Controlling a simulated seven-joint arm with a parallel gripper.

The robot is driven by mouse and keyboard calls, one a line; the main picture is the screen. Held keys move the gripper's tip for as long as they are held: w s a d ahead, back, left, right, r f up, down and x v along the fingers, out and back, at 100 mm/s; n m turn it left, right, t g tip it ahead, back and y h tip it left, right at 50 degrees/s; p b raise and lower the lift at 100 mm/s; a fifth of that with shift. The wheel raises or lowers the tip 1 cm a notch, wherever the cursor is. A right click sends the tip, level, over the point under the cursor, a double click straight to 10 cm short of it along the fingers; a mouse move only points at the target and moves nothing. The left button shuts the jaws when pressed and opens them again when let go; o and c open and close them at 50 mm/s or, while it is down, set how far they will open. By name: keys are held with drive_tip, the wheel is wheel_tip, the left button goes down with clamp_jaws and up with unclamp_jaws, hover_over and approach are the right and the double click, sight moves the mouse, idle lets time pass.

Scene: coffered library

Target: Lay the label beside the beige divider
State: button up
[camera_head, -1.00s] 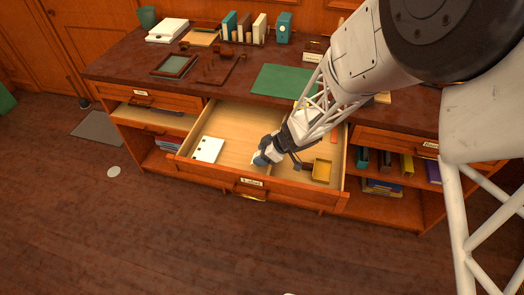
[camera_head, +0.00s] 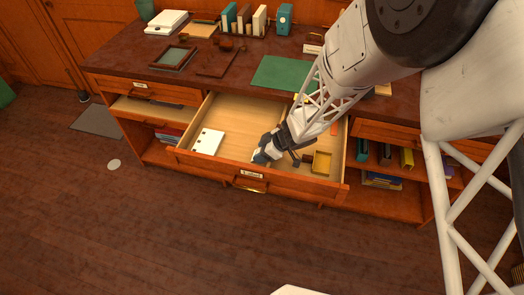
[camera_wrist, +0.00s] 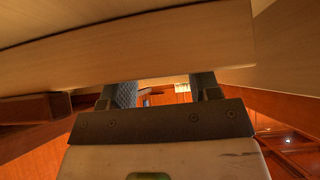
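My gripper (camera_head: 260,157) is down inside the open middle drawer (camera_head: 214,171), left of its yellow tray. In the wrist view its two dark fingers (camera_wrist: 165,92) stand apart, and I see background between them with nothing clearly held. A pale beige board (camera_wrist: 150,50) spans the top of the wrist view, close to the fingers; I cannot tell if it is the divider or a drawer wall. I cannot make out a loose label for certain. A white card with dark dots (camera_head: 208,142) lies flat at the drawer's left side.
A small yellow tray (camera_head: 322,162) sits at the drawer's right, with an orange strip (camera_head: 334,129) behind it. The desk top holds a green mat (camera_head: 284,73), a framed tray (camera_head: 174,57) and books (camera_head: 244,20). Bare drawer floor (camera_head: 235,118) shows behind the gripper.

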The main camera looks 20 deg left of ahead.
drive_tip(key=o, duration=0.5)
drive_tip(key=shift+d+r, duration=0.15)
drive_tip(key=shift+v, duration=3.3)
drive_tip(key=shift+d, duration=0.25)
drive_tip(key=shift+d+r, duration=0.25)
drive_tip(key=shift+d, duration=0.05)
drive_tip(key=shift+v, duration=3.4)
